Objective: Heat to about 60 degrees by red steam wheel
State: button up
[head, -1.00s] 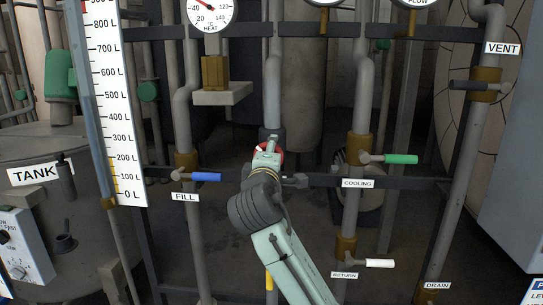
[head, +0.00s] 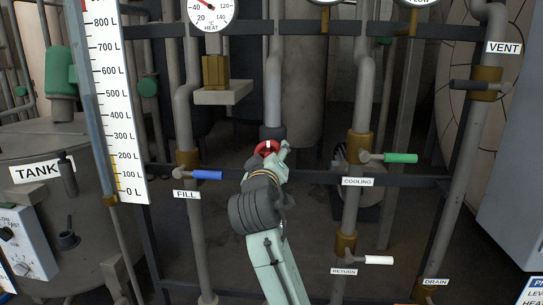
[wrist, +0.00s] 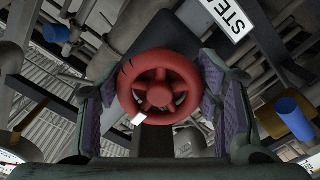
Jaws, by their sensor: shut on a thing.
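The red steam wheel (head: 266,147) is on the middle pipe, partly hidden behind my gripper (head: 275,158) in the head view. In the wrist view, the red wheel (wrist: 160,72) with its spokes and a white mark on its lower rim lies between the two pads of my gripper (wrist: 158,85). My gripper is shut on the wheel, one finger on each side. The heat gauge (head: 208,14) is at the top, its upper edge cut off. Its red needle points to the upper left, near the low end of the scale.
A blue fill handle (head: 207,175) is to the left of my gripper. A green cooling handle (head: 400,158) and a white return handle (head: 379,260) are to the right. A dark vent handle (head: 467,85) is at the upper right. A dark horizontal rail (head: 415,181) crosses the pipes.

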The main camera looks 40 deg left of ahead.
jog(key=shift+m, duration=0.3)
jog(key=o, duration=1.2)
jog(key=v, duration=1.2)
jog(key=shift+s, duration=0.1)
